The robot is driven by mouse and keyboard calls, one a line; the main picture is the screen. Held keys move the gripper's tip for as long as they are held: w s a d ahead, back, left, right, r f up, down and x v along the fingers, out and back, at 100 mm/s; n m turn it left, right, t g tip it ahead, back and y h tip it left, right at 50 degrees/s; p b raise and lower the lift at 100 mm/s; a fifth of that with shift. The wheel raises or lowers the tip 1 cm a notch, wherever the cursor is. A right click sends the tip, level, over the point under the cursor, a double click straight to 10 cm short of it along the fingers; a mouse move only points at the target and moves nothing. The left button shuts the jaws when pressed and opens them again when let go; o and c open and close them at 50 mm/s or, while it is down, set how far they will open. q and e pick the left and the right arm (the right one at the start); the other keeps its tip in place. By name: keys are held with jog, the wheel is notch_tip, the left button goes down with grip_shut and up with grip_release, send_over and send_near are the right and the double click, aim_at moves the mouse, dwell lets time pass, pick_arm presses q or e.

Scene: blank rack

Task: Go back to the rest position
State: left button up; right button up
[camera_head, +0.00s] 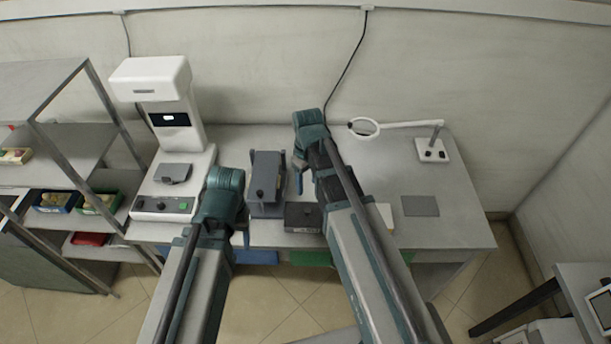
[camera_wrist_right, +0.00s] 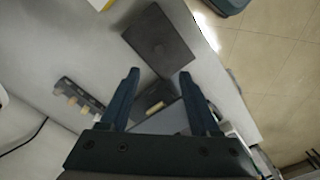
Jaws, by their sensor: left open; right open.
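My left gripper (camera_head: 243,236) hangs low at the front edge of the workbench, left of the dark grey fixture, its jaws partly hidden by my own arm. My right gripper (camera_head: 301,182) is over the bench, just right of the dark grey fixture (camera_head: 266,182). In the right wrist view my right gripper (camera_wrist_right: 158,88) shows two blue fingers spread wide with nothing held between them. Both grippers are open. Below and beyond the right fingers lies a dark flat block (camera_wrist_right: 160,42) on the pale bench top.
A white machine (camera_head: 158,115) stands at the bench's left, and a shelf rack (camera_head: 72,150) with small bins is further left. A low dark box (camera_head: 302,217) sits near the front edge.

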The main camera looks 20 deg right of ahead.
jog(key=s+a+f+m+h+b, duration=0.1)
jog(key=s+a+m, duration=0.1)
jog(key=s+a, duration=0.8)
jog(key=s, duration=0.4)
jog(key=shift+s+a, duration=0.15)
jog(key=shift+a, duration=0.05)
